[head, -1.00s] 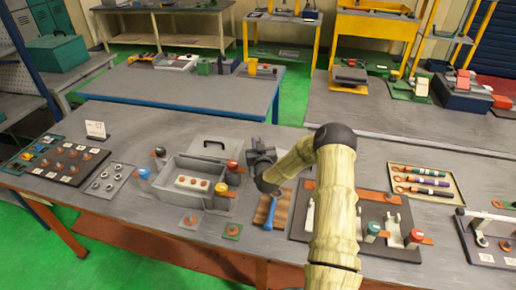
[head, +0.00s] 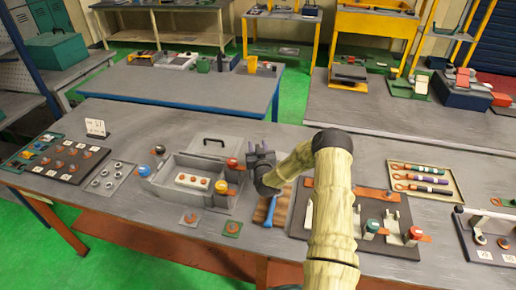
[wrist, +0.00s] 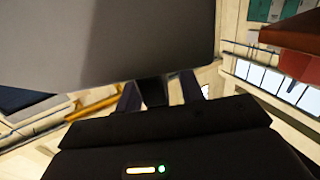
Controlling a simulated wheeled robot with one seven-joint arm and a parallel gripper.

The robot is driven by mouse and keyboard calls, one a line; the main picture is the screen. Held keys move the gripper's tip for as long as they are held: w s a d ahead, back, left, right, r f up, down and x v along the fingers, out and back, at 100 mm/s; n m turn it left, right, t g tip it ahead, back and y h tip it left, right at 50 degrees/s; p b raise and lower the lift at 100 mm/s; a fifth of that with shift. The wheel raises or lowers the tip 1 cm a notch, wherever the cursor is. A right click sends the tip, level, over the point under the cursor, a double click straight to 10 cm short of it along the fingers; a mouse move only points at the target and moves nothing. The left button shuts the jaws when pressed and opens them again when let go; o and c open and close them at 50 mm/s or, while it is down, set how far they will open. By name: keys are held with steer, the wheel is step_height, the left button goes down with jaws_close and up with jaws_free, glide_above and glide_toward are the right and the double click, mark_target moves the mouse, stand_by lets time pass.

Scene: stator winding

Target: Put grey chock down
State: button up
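My gripper (head: 261,150) is beside the right side of the grey box on the near workbench, its fingers pointing up in the head view. In the wrist view a large plain grey slab (wrist: 135,40) fills the upper middle, just past the fingertips; it may be the grey chock. My gripper's two fingers (wrist: 160,90) show apart below its edge, with a dark piece between them. I cannot tell whether they grip it. In the head view I cannot make out the chock at the gripper.
The grey box (head: 160,188) holds a pale strip with orange pieces. A grey lid (head: 213,150) with a black handle lies behind it. A brown mat (head: 262,212) with a blue tool and a dark fixture board (head: 385,248) are on the right. The bench behind the lid is clear.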

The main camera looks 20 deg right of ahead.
steer(key=shift+r, duration=0.1)
steer(key=shift+s, duration=0.25)
steer(key=s+a+b, duration=0.2)
steer(key=s+b, duration=0.1)
steer(key=s, duration=0.8)
steer(key=shift+s+a, duration=0.15)
steer(key=shift+s, duration=0.05)
